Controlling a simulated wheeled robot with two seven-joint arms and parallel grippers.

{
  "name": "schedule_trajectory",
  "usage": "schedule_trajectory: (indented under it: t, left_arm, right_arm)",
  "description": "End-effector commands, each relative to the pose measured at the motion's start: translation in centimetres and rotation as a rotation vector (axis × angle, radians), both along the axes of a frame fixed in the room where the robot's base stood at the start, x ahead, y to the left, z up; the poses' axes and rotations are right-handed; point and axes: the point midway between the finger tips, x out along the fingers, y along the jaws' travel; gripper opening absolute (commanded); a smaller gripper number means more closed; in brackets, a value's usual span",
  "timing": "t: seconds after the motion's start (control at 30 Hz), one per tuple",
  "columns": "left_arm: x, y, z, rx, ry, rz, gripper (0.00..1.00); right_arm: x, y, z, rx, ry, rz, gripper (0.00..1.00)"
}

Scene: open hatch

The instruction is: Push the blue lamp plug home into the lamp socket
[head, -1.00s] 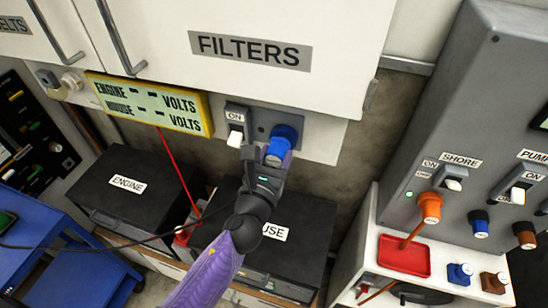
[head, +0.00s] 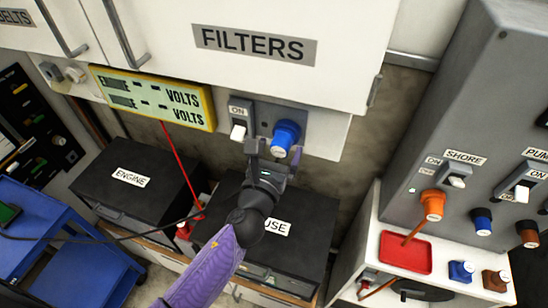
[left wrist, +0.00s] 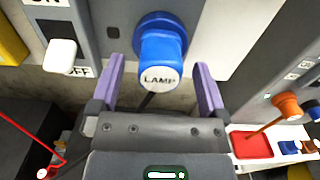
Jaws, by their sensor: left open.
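The blue lamp plug (head: 281,150) sits at the blue lamp socket (head: 288,128) on the grey panel under the FILTERS cupboard. In the left wrist view, the plug (left wrist: 160,58) shows its pale end marked LAMP and meets the wider blue socket ring (left wrist: 160,22). I cannot tell whether it is fully seated. My left gripper (head: 270,158) is open just below the plug. In the left wrist view, the purple fingers of this gripper (left wrist: 160,80) stand apart on either side of the plug's end, with gaps at both sides. My right gripper is not in view.
A white ON/OFF switch (head: 238,132) is left of the socket. The yellow volts display (head: 150,98) is farther left. Black battery boxes are below, one marked ENGINE (head: 130,180). A grey cabinet (head: 470,110) with orange, blue and brown plugs stands at right, above a red tray (head: 404,255).

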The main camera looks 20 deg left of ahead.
Motion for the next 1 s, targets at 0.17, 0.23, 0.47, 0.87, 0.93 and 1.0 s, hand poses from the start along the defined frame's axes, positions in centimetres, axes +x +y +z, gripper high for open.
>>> schedule_trajectory:
  t: [0.17,0.23,0.47,0.87,0.93,1.0]
  left_arm:
    - [-4.3,0.1,-0.2,0.0,0.004,-0.002,0.96]
    - [-6.0,0.2,-0.3,0.0,0.003,-0.001,0.96]
    - [-8.8,0.3,-0.1,-0.001,0.001,-0.001,0.96]
    - [-8.8,0.3,0.0,0.0,0.0,0.0,0.96]
    - [-8.8,0.3,0.0,0.0,0.0,0.0,0.96]
    - [-8.8,0.3,0.0,0.0,0.0,0.0,0.96]
  right_arm:
    - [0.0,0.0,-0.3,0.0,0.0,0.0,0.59]
    - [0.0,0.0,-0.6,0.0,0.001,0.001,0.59]
    - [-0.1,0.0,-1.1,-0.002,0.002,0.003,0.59]
    - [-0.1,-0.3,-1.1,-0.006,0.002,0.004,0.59]
    - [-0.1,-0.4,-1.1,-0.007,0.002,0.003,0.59]
    - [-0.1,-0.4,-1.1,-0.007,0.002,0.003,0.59]
